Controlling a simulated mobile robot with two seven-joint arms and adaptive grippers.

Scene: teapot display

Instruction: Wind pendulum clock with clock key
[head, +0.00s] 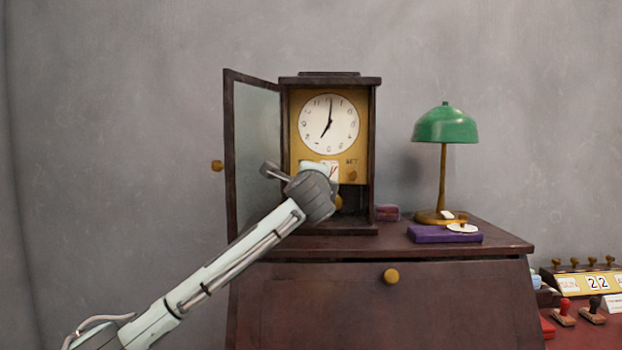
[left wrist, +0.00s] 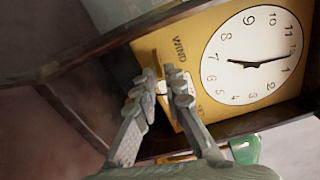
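The pendulum clock (head: 328,124) stands on a dark wooden cabinet, its glass door (head: 257,150) swung open to the left. Its white dial is above a yellow panel marked WIND and SET. My left gripper (head: 325,172) is at the lower panel and covers the WIND side in the head view. In the left wrist view the fingertips of this gripper (left wrist: 163,82) are a small gap apart, close to the WIND label. A small brown piece (left wrist: 161,63) shows at the tips, with a pale bit between the fingers. I cannot tell whether this is the clock key or whether it is gripped. My right gripper is out of view.
A round brown piece (head: 352,175) sits under SET. Right of the clock are a green lamp (head: 445,125) and a purple box (head: 430,236) with small items on it. Stamps (head: 563,313) and a calendar block (head: 588,281) stand lower right. The cabinet top's front is mostly clear.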

